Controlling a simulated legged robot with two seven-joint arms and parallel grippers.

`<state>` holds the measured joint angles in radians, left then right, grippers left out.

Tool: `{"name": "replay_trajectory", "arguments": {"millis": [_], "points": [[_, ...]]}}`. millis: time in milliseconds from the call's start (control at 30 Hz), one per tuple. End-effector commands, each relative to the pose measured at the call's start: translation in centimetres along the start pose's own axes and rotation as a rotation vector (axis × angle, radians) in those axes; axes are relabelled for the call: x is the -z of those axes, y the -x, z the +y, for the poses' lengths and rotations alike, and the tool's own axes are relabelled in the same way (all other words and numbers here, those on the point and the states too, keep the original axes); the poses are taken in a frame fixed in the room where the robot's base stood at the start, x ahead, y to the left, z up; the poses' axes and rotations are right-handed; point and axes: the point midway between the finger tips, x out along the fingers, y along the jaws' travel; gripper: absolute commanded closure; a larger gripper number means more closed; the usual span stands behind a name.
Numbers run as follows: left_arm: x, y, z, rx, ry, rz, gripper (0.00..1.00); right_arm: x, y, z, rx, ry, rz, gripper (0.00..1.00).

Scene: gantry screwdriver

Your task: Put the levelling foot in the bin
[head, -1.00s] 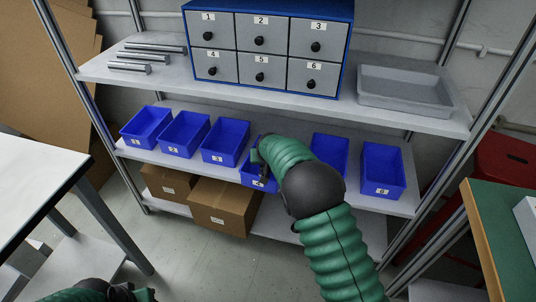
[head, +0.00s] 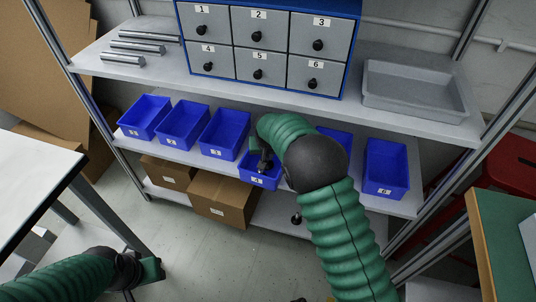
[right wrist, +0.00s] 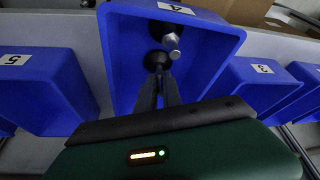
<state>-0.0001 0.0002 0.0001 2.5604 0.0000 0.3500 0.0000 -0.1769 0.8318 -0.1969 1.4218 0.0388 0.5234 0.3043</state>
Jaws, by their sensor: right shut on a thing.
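My right gripper (right wrist: 158,78) is shut on the levelling foot (right wrist: 155,60), whose dark round pad shows at the fingertips in the right wrist view. A bright metal stud (right wrist: 172,45) and another dark round part show just beyond it; I cannot tell whether they belong to the same piece. The gripper is over and partly inside the blue bin labelled 4 (right wrist: 122,70). In the head view the right gripper (head: 264,165) is small and dark at bin 4 (head: 262,182), which my arm partly hides. My left gripper (head: 150,270) is low at the left, its fingers unclear.
Blue bins stand on both sides in a row on the middle shelf (head: 108,140). Above are a numbered drawer cabinet (head: 260,50), metal bars (head: 145,46) and a grey tray (head: 415,105). Cardboard boxes (head: 222,198) sit below. A white table (head: 35,170) is at left.

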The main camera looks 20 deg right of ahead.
Motion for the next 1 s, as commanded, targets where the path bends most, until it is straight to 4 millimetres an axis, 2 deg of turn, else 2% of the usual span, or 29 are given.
{"name": "replay_trajectory", "arguments": {"millis": [433,467,600,900,1000], "points": [[0.0,-0.2,0.0,0.000,0.000,0.001,0.64,-0.1,-0.3,-0.1,0.000,0.000,0.000,1.00],[0.0,-0.2,0.0,0.000,0.000,0.001,0.64,-0.1,-0.3,-0.1,0.000,0.000,0.000,0.87],[0.0,-0.2,0.0,0.000,0.000,0.001,0.64,-0.1,-0.3,-0.1,0.000,0.000,0.000,0.69],[0.0,-0.2,0.0,0.000,0.000,0.001,0.64,-0.1,-0.2,-0.1,0.000,0.000,0.001,0.68],[0.1,0.3,0.0,0.000,0.000,0.001,0.64,0.1,0.8,-0.1,0.000,0.000,0.002,0.68]]}}
